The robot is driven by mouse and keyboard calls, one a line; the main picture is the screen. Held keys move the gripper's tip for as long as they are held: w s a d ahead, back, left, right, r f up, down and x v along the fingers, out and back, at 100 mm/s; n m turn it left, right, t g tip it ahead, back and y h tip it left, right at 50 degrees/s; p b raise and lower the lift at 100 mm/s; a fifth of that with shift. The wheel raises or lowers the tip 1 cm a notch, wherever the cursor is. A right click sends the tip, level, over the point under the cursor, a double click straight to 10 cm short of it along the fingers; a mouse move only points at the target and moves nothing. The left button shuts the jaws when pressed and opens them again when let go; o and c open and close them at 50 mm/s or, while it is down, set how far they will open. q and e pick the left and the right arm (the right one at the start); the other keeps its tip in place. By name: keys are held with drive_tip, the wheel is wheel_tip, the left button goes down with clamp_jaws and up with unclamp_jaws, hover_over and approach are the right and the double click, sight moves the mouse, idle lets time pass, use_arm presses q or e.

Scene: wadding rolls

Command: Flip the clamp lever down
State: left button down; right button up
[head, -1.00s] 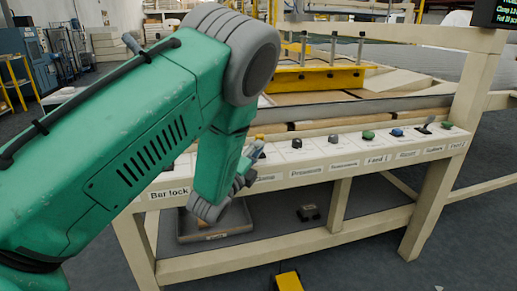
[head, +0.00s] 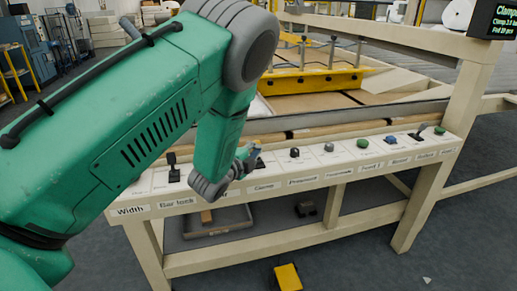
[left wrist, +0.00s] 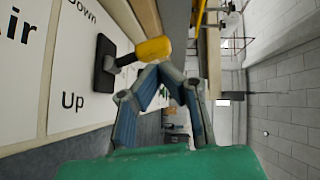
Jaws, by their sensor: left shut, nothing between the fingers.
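The clamp lever has a yellow knob (left wrist: 153,49) on a black base (left wrist: 105,63) in the left wrist view. It stands out from a white panel, between the printed words "Down" and "Up". My left gripper (left wrist: 153,70) is shut and empty. Its fingertips are right beside the knob, on the "Up" side; I cannot tell if they touch. In the head view my left gripper (head: 252,155) is over the panel above the "Clamp" label (head: 263,188), and the lever is hidden there behind the gripper and arm. My right gripper is not in view.
The white control panel (head: 330,158) runs along a beige frame. A black lever (head: 173,165) stands left of my gripper; several knobs and buttons are to its right. A grey tray (head: 232,222) lies below, and a yellow pedal (head: 288,275) is on the floor.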

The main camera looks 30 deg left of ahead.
use_arm(q)
drive_tip(key=shift+w+a+r+n+g+p, duration=0.2)
drive_tip(key=shift+w+a+n+g+p, duration=0.3)
drive_tip(key=shift+p, duration=0.65)
drive_tip(key=shift+s+d+g+h, duration=0.1)
drive_tip(key=shift+s+g+h, duration=0.05)
drive_tip(key=shift+g+h, duration=0.15)
